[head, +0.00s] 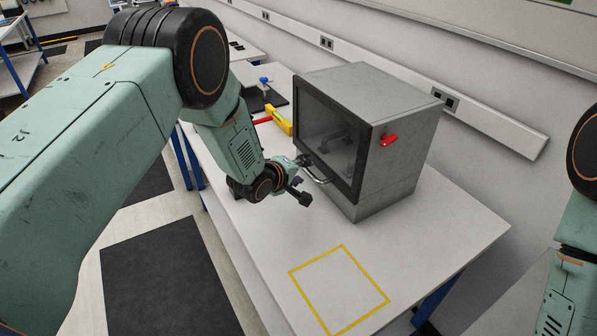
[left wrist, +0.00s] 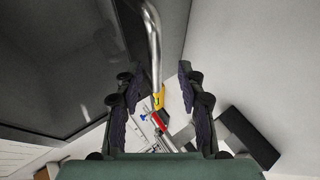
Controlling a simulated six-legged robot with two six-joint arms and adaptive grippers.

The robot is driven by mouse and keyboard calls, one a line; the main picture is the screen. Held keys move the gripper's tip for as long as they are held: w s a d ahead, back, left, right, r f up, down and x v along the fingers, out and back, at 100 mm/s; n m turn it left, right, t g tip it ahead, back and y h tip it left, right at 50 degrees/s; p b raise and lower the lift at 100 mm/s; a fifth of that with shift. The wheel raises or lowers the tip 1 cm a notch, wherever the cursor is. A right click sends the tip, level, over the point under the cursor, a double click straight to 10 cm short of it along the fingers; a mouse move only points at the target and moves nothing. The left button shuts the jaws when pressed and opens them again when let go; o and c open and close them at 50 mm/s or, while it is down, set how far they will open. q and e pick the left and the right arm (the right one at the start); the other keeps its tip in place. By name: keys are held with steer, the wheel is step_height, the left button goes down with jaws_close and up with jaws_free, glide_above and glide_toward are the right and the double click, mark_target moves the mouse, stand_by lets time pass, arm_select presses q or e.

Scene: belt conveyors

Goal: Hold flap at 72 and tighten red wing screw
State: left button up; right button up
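A grey metal box (head: 405,150) stands on the white table. Its dark-framed glass flap (head: 322,125) faces left and lies at or close to the box front. A curved metal handle (head: 317,178) is on the flap's lower part. The red wing screw (head: 389,140) is on the box's right side wall, with nothing touching it. My left gripper (head: 304,180) is at the handle with its fingers apart. In the left wrist view, the handle (left wrist: 153,45) runs between the open fingers; I cannot tell whether they touch it. My right gripper is out of view.
A yellow tool (head: 279,121) and a red-handled tool (head: 262,120) lie behind my left forearm. A blue-topped item (head: 264,81) sits farther back near a dark pad. A yellow square outline (head: 338,290) marks clear table in front. The wall runs behind the box.

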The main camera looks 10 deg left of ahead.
arm_select(q)
steer(key=shift+w+d+f, duration=0.1)
steer(key=shift+w+d, duration=0.15)
steer(key=shift+d, duration=0.25)
steer(key=shift+w+d+f, duration=0.1)
steer(key=shift+w+d, duration=0.15)
steer(key=shift+d, duration=0.2)
steer(key=shift+c, duration=1.2)
steer(key=shift+s+a+r, duration=0.2)
steer(key=shift+s+a, duration=0.15)
steer(key=shift+a, duration=0.4)
steer(key=c, duration=0.5)
jaws_close()
steer(key=shift+w+d+f, duration=0.15)
steer(key=shift+w+d, duration=0.05)
steer(key=shift+d, duration=0.3)
steer(key=shift+a, duration=0.1)
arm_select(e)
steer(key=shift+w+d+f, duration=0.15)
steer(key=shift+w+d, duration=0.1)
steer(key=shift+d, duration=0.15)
arm_select(q)
steer(key=shift+a, duration=0.15)
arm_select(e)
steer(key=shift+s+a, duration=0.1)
